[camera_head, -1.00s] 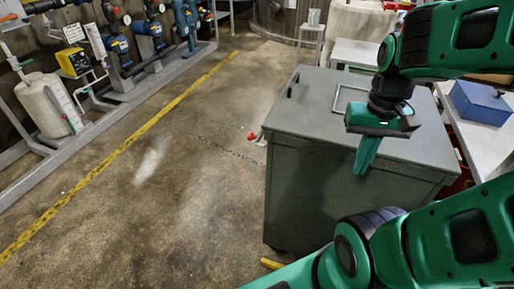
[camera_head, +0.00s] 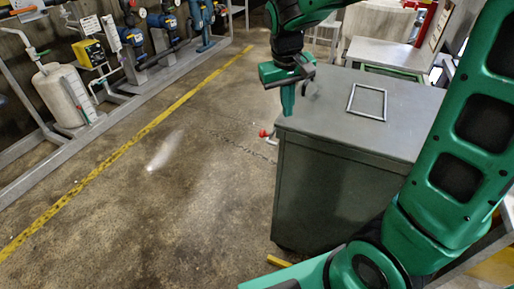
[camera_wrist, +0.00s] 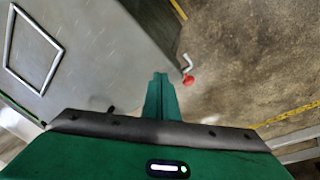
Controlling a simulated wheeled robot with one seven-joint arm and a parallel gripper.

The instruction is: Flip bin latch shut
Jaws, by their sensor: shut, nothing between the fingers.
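The bin (camera_head: 330,190) is a large grey-green box with a flat lid. Its latch (camera_head: 264,133), a thin metal lever with a red knob, sticks out from the bin's left side; it also shows in the wrist view (camera_wrist: 189,80), just right of the fingertips. My gripper (camera_head: 288,113) is shut and empty, fingers pointing down, near the lid's left edge. In the wrist view its fingers (camera_wrist: 160,76) overlap the lid's edge, and the latch looks apart from them. I cannot tell how far below the fingertips the latch lies.
Open concrete floor (camera_head: 200,190) lies left of the bin, crossed by a yellow line (camera_head: 115,155). Pipes and a white tank (camera_head: 62,95) stand at far left. A table (camera_head: 385,53) stands behind.

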